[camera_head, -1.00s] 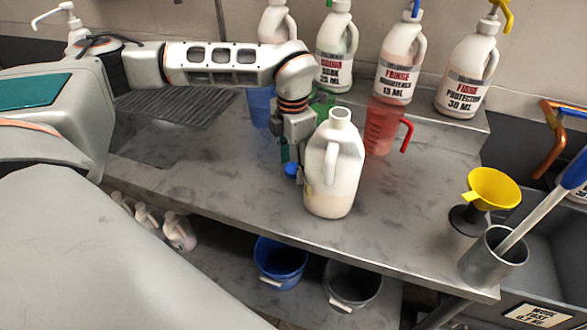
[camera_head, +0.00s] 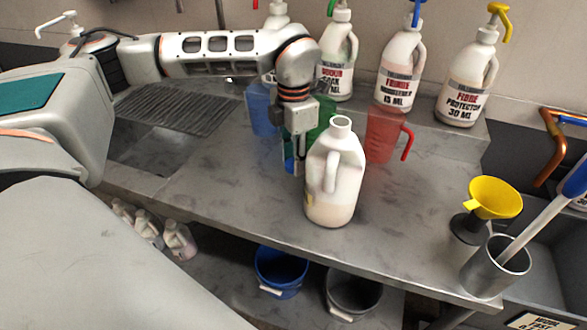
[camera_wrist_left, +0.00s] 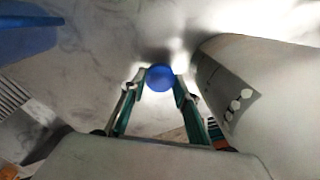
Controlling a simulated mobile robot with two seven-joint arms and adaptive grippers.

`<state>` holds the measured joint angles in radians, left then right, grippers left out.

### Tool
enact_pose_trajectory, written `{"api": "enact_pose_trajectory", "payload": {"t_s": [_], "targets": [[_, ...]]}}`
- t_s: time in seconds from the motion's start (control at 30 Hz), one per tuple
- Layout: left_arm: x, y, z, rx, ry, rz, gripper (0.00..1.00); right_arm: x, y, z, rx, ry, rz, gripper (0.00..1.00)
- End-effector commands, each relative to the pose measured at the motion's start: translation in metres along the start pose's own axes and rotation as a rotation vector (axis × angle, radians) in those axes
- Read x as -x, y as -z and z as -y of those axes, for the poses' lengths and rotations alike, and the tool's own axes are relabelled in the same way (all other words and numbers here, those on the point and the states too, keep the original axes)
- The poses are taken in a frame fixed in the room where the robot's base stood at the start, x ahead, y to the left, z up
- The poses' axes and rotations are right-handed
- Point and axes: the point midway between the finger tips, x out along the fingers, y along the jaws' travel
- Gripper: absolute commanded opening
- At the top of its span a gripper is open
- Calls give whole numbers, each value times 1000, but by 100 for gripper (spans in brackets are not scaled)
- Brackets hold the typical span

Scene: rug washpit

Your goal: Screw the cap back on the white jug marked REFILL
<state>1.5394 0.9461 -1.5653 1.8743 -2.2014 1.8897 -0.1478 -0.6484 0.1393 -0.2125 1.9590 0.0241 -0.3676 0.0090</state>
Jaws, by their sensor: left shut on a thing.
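The white jug (camera_head: 336,185) stands upright on the steel counter, its open mouth (camera_head: 341,123) bare and its handle facing me. No REFILL lettering is readable from here. In the left wrist view the jug (camera_wrist_left: 265,85) fills the right side, with a grey label showing. My left gripper (camera_head: 293,160) points down just left of the jug, partly behind it. It is shut on the blue cap (camera_wrist_left: 160,77), held between the fingertips. The cap (camera_head: 289,165) is beside the jug, below its mouth. My right gripper is not in view.
A red pitcher (camera_head: 381,135), a green one (camera_head: 322,115) and a blue one (camera_head: 261,110) stand behind. Pump bottles line the back shelf. A yellow funnel (camera_head: 492,197) and a metal cup (camera_head: 495,268) are at right. The counter's front-left is clear.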

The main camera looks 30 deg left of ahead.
Motion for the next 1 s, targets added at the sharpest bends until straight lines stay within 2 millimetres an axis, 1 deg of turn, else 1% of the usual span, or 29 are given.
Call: {"api": "enact_pose_trajectory", "payload": {"t_s": [0.03, 0.3, 0.4, 0.5, 0.6, 0.7, 0.8, 1.0], "targets": [[15, -1, -1, 0, -3, 5, 23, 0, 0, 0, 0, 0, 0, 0], [89, -1, 0, 1, -2, 5, 23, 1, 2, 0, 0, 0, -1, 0], [111, -1, 0, 0, -2, 4, 23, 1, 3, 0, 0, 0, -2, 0], [129, -1, 0, 0, -2, 3, 23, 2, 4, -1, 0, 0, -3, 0], [142, 0, 0, 1, -1, 1, 23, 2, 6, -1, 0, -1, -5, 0], [150, 0, 0, 0, 0, 0, 23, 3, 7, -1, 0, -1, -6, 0], [154, 0, 0, 0, 1, -1, 23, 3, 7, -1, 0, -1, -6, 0], [155, 0, 0, 0, 0, -1, 23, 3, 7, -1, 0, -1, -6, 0]]}}
